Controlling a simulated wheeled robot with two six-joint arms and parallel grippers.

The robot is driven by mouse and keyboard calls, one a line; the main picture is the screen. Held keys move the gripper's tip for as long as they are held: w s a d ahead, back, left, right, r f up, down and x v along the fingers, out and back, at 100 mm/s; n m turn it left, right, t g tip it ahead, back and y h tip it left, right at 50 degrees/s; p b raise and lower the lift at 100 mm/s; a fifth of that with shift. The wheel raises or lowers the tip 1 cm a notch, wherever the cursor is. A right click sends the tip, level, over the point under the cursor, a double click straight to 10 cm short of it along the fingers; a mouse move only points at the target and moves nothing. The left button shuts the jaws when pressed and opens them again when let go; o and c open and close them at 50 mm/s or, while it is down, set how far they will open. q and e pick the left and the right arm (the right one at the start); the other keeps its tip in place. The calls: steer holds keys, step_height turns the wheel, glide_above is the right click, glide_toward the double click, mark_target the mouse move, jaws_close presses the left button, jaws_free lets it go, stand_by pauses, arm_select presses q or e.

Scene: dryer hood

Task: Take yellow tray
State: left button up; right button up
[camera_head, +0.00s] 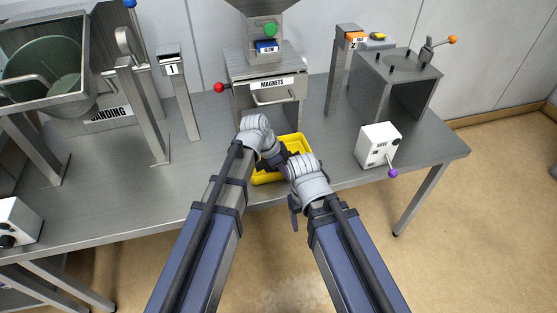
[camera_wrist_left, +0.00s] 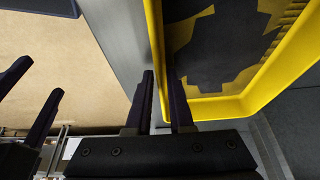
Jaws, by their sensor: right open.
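The yellow tray (camera_head: 296,143) sits near the front edge of the table below the MAGNETS unit, partly hidden by my wrists. In the left wrist view its yellow wall (camera_wrist_left: 285,75) fills the upper right, with a dark patch inside. My left gripper (camera_wrist_left: 162,85) is at the tray's near rim. Its two fingers are a little apart, with the rim running close to or between them; whether they press on it is unclear. My right gripper (camera_head: 294,212) is open and empty, in front of the table edge; its fingers also show in the left wrist view (camera_wrist_left: 30,105).
The MAGNETS unit (camera_head: 268,95) with a handle stands behind the tray. A white control box (camera_head: 378,146) with a purple knob is to the right, beside a grey metal box (camera_head: 395,85). Post 1 (camera_head: 178,90) stands to the left. The table (camera_head: 215,165) is bare left of the tray.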

arm_select(q)
jaws_close()
stand_by(1.0)
